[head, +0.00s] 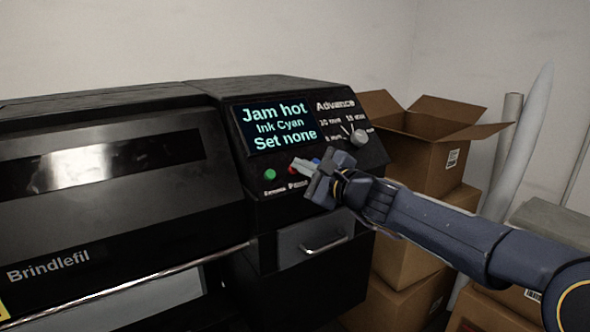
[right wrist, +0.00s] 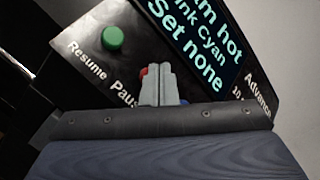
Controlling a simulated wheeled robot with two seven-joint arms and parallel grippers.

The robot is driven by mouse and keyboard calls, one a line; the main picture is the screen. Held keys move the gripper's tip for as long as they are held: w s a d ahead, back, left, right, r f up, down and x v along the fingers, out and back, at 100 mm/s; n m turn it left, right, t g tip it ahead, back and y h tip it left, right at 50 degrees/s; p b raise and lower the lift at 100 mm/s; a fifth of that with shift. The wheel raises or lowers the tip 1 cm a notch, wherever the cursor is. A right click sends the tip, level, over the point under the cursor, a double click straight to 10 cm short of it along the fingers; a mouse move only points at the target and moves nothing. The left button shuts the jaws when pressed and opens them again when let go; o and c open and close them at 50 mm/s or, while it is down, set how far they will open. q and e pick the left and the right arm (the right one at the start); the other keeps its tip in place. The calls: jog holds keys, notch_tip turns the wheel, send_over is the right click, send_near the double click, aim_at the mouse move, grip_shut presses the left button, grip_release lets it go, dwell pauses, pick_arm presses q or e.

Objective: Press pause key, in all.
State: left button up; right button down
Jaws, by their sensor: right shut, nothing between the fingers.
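The printer's control panel (head: 260,205) faces me at the right end of the black machine. My right gripper (head: 303,166) is shut and empty, with its fingertips at the panel just right of the green button (head: 270,174). In the right wrist view the shut fingers (right wrist: 157,76) cover most of a red button (right wrist: 144,71), beside the partly hidden label "Pause" (right wrist: 123,93). I cannot tell whether the fingers touch it. The green button (right wrist: 112,38) has the label "Resume". A blue part (right wrist: 184,101) peeks out on the fingers' other side. My left gripper is not in view.
The screen (head: 279,125) above the buttons reads "Jam hot, Ink Cyan, Set none". A grey knob (head: 359,137) sits at the upper right under "Advance". A drawer with a handle (head: 325,246) is below the panel. Cardboard boxes (head: 432,165) are stacked to the right, behind my right arm.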

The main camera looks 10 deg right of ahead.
jog(key=shift+w+f, duration=0.1)
jog(key=shift+f, duration=0.05)
dwell(0.4)
jog(key=shift+s+d+r, duration=0.15)
jog(key=shift+s+r, duration=0.45)
jog(key=shift+p, duration=0.3)
jog(key=s+r+p, duration=0.1)
jog(key=s+d+r+p, duration=0.1)
jog(key=s+r, duration=0.1)
jog(key=shift+s+d+r, duration=0.1)
jog(key=shift+s+r, duration=0.05)
jog(key=shift+r, duration=0.15)
dwell(0.4)
